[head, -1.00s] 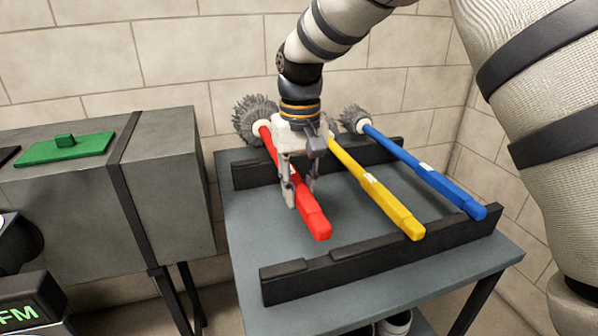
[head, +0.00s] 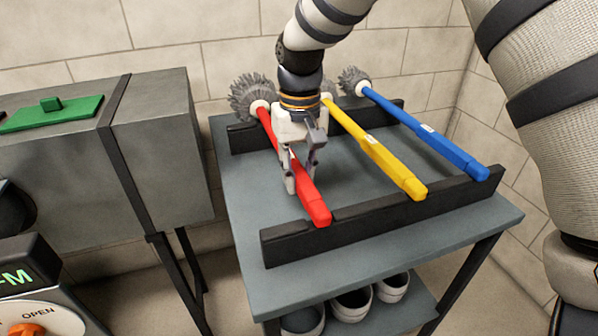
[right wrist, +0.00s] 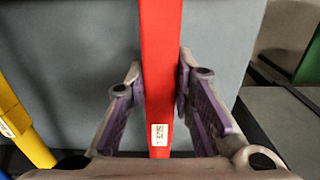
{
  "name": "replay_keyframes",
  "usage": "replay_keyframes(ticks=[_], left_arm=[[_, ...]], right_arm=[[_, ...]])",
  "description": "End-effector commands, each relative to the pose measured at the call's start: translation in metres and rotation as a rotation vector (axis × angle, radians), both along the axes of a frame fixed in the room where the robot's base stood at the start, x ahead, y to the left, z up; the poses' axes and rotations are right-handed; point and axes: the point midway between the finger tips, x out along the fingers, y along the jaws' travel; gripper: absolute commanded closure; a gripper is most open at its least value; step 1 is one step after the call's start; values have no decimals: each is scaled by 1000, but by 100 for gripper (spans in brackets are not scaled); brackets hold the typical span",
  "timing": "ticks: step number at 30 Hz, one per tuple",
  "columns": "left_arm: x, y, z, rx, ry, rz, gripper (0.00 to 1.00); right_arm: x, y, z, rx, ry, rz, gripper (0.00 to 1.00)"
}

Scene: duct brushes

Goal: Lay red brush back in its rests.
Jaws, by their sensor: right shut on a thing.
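The red brush (head: 315,205) has a long red handle and a grey bristle head (head: 253,97) at the far end. My right gripper (head: 301,180) is shut on the handle, pointing down from above. In the right wrist view the red handle (right wrist: 161,70) runs between the two fingers (right wrist: 162,85). I cannot tell whether the handle touches either bar. My left gripper is out of view.
The yellow brush (head: 385,160) and blue brush (head: 430,145) lie across both bars to the right. The grey table (head: 240,200) has bare top left of the red brush. A grey duct box (head: 165,150) stands at left. White containers (head: 352,303) sit on the lower shelf.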

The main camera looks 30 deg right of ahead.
Motion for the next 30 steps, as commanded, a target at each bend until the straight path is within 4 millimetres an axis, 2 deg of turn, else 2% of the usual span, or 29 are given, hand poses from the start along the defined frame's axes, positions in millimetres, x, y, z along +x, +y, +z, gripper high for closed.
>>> replay_keyframes(ticks=[2, 3, 6, 14, 17, 27, 30], left_arm=[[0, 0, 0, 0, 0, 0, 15], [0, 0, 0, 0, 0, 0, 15], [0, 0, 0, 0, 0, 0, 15], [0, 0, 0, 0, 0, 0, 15], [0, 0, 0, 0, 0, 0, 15], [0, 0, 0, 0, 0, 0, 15], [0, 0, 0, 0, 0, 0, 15]], right_arm=[[0, 0, 0, 0, -1, 0, 100], [0, 0, 0, 0, -1, 0, 75], [0, 0, 0, 0, 0, 0, 54], [0, 0, 0, 0, 1, 0, 54], [0, 0, 7, 0, -1, 0, 54], [0, 0, 92, 0, -5, -1, 54], [0, 0, 109, 0, -2, -1, 54]])
